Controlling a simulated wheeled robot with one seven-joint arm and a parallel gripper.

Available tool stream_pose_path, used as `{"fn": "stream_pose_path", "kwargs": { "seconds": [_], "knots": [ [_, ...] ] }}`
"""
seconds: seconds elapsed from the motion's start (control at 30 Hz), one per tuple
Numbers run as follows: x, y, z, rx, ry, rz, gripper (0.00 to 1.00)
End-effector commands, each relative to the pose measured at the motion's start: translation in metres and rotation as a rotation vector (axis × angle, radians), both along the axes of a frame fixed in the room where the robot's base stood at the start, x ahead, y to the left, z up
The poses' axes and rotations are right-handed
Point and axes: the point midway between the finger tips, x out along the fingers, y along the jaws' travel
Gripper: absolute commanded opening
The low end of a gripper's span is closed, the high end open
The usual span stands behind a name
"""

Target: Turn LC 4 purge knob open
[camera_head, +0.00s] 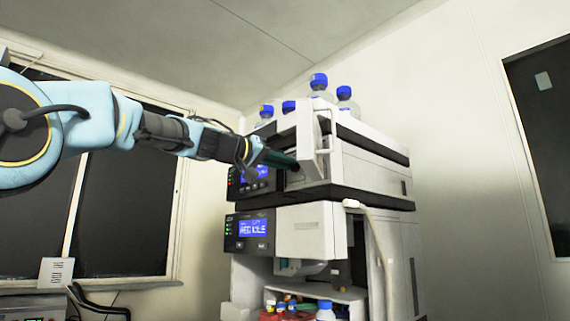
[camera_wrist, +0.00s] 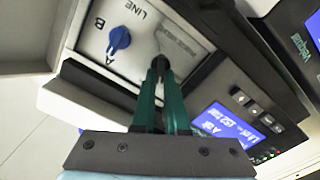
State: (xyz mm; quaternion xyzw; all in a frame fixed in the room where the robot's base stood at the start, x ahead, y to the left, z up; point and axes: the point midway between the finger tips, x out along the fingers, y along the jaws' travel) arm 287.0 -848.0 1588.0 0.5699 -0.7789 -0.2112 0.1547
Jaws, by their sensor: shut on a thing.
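My gripper (camera_wrist: 160,72) reaches with its green fingers into the front recess of the upper LC unit (camera_head: 365,170). Its fingertips are closed together on a small dark knob (camera_wrist: 162,62), mostly hidden by the fingers. In the head view, my gripper (camera_head: 292,163) comes in from the left, and the knob itself is hard to make out. A blue selector knob (camera_wrist: 119,38), with the letters A and B and the word LINE around it, sits left of the fingertips and apart from them.
The unit's lit blue display (camera_wrist: 226,124) and buttons are right of the fingers. A white door panel (camera_head: 307,128) stands open beside the gripper. Blue-capped bottles (camera_head: 345,103) stand on top. A lower unit (camera_head: 312,230) and a pale tube (camera_head: 385,240) are below.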

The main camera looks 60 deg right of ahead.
Motion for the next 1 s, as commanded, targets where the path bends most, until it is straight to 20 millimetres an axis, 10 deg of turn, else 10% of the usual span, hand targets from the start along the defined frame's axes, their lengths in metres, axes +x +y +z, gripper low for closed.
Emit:
{"fn": "stream_pose_path", "kwargs": {
  "seconds": [1.0],
  "knots": [
    [0.0044,-0.0012,-0.0051,0.248,0.779,0.001,0.0]
  ]
}}
